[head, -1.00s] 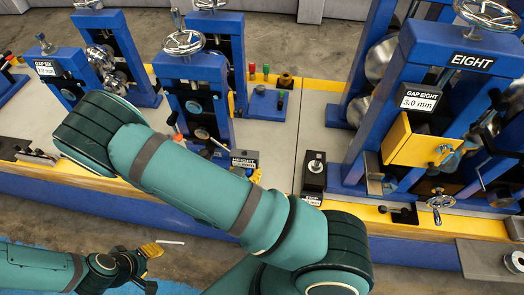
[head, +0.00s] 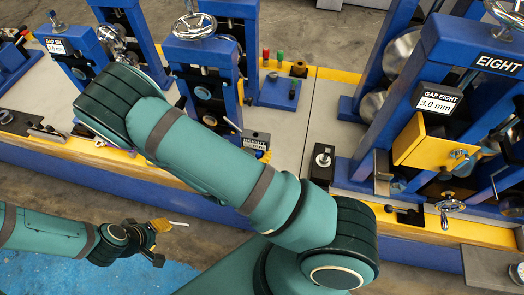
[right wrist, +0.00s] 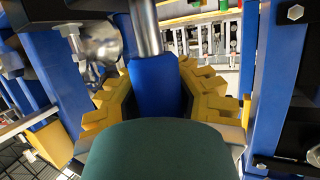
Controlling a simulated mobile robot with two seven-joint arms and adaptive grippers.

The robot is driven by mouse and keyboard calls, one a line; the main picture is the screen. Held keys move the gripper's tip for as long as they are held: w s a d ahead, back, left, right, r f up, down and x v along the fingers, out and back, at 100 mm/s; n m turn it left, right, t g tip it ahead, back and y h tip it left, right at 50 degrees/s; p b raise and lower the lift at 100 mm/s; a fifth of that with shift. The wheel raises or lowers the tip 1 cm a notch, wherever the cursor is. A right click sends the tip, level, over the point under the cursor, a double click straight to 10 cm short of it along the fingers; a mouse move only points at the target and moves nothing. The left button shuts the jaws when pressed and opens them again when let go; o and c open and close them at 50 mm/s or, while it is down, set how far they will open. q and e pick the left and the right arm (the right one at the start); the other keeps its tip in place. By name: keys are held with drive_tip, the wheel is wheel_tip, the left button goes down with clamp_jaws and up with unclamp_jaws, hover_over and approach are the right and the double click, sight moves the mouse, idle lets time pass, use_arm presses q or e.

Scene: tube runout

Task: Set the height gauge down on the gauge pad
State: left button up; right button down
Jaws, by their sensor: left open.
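A small black block labelled HEIGHT (head: 257,137), which looks like the height gauge, stands at the bench's front edge in the head view, just above my right arm. A ridged yellow piece shows just below it. My left gripper (head: 152,242) is open at lower left, in front of the bench and apart from the block. A thin white strip shows at its tip. In the right wrist view, my right gripper's ridged yellow fingers (right wrist: 160,95) flank a blue piece (right wrist: 158,85) with a metal rod above. Contact is unclear. I cannot pick out the gauge pad.
Blue roller stands with handwheels (head: 192,27) crowd the bench. A black block with a silver knob (head: 323,160) stands right of the HEIGHT block. The GAP EIGHT stand (head: 437,102) is at right. Bare grey bench top (head: 322,112) lies between. My right arm covers part of the bench front.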

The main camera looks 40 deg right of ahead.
drive_tip(key=w, duration=0.7)
drive_tip(key=shift+s+d+f+b, duration=0.1)
drive_tip(key=shift+d+f+b, duration=0.05)
drive_tip(key=shift+f+b, duration=1.15)
drive_tip(key=shift+s+d+f+b, duration=0.15)
drive_tip(key=shift+f+b, duration=0.7)
drive_tip(key=shift+f, duration=0.8)
drive_tip(key=shift+f, duration=0.1)
drive_tip(key=shift+f+b, duration=1.1)
drive_tip(key=shift+f, duration=0.2)
drive_tip(key=c, duration=0.9)
unclamp_jaws()
drive_tip(key=v, duration=1.2)
